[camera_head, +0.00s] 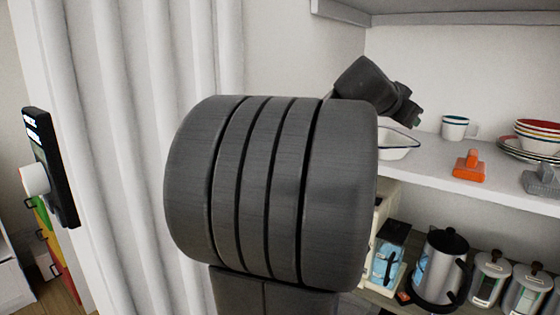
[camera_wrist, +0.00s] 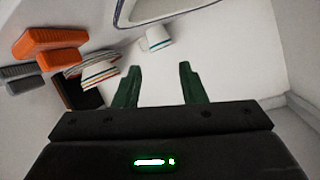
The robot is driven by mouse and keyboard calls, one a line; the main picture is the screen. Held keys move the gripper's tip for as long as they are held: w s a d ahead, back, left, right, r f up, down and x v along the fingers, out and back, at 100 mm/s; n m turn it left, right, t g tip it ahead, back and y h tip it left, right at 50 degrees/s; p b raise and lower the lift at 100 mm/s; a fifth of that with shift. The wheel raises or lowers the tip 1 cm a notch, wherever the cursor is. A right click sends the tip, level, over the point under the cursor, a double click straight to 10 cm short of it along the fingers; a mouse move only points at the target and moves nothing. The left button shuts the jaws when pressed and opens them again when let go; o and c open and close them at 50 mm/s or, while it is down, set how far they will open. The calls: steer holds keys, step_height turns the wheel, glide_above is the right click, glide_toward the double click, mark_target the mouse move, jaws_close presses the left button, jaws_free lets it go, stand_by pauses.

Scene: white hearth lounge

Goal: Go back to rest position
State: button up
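My gripper (camera_wrist: 160,70) is open in the wrist view, its two green fingers apart with nothing between them. In the head view my large dark arm link fills the middle, and the wrist end shows behind it at the upper right, above the shelf. A white tray with a dark rim (camera_head: 398,143) sits on the shelf just below the wrist, partly hidden by my arm. It also shows at the top of the wrist view (camera_wrist: 165,9). A white mug (camera_head: 454,129) stands to its right and shows beyond the fingers in the wrist view (camera_wrist: 155,39).
The white shelf (camera_head: 440,165) also holds an orange object (camera_head: 469,165), a grey one (camera_head: 541,180) and stacked bowls (camera_head: 538,137) on plates. Below are a kettle (camera_head: 438,268) and several canisters (camera_head: 490,278). White curtain-like folds (camera_head: 130,140) stand left of my arm.

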mark_target(408, 146)
steer(key=shift+s+r+n+t+y+p, duration=0.25)
steer(key=shift+s+n+t+y+p, duration=0.2)
steer(key=shift+n+t+y+p, duration=0.45)
steer(key=s+f+p, duration=0.1)
steer(key=f, duration=0.1)
steer(key=s+f+n+y+p, duration=0.1)
steer(key=f, duration=0.1)
steer(key=s+f+n+t+p, duration=0.1)
steer(key=f+p, duration=0.1)
steer(key=shift+f+y, duration=0.1)
steer(key=shift+y, duration=0.2)
steer(key=shift+a, duration=0.1)
